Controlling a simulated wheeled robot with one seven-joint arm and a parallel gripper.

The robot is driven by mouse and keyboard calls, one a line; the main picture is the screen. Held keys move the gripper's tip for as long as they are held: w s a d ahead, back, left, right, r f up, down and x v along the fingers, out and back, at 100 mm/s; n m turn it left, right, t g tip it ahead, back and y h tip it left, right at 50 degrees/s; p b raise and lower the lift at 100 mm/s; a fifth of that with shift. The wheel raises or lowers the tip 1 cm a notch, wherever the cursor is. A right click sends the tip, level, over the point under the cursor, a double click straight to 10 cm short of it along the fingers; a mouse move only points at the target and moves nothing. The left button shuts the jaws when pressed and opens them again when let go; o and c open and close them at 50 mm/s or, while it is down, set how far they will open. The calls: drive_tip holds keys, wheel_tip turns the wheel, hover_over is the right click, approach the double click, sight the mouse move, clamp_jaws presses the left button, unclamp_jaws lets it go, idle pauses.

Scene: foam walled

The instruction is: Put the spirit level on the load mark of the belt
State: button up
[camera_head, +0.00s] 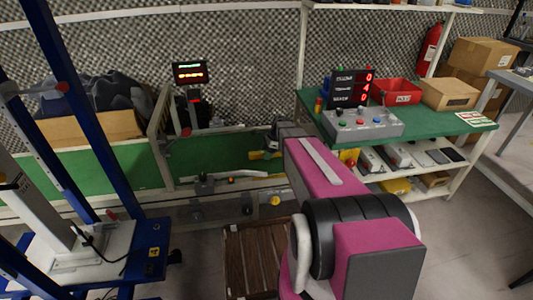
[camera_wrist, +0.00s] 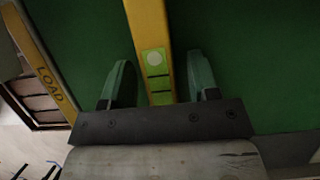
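The spirit level is a yellow bar (camera_wrist: 149,25) with a pale round vial and dark lines, seen from above in the wrist view over the green belt (camera_wrist: 255,60). My gripper (camera_wrist: 162,82) has its two green fingers on either side of the bar, with a visible gap on each side; it is open. The load mark is a yellow strip lettered LOAD (camera_wrist: 48,82) along the belt's edge, left of the gripper. In the head view, a yellow piece (camera_head: 265,155) shows on the belt beside my wrist; my arm hides most of that area.
A green bench (camera_head: 440,125) at right holds a button box (camera_head: 362,125), a display (camera_head: 352,88), a red bin (camera_head: 397,92) and a cardboard box (camera_head: 449,93). A brown slatted pallet (camera_head: 250,258) lies before the belt. A blue frame (camera_head: 150,245) stands at left.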

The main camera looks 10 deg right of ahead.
drive_tip(key=shift+r, duration=0.1)
drive_tip(key=v, duration=1.2)
drive_tip(key=s+a+f+n+h, duration=0.1)
drive_tip(key=s+a+n+h, duration=0.1)
drive_tip(key=s+n, duration=0.7)
drive_tip(key=s+a+f+n+h, duration=0.2)
drive_tip(key=s+n, duration=0.7)
drive_tip(key=s, duration=0.3)
drive_tip(key=shift+s+a, duration=0.15)
drive_tip(key=shift+a, duration=0.1)
drive_tip(key=shift+a+f, duration=0.1)
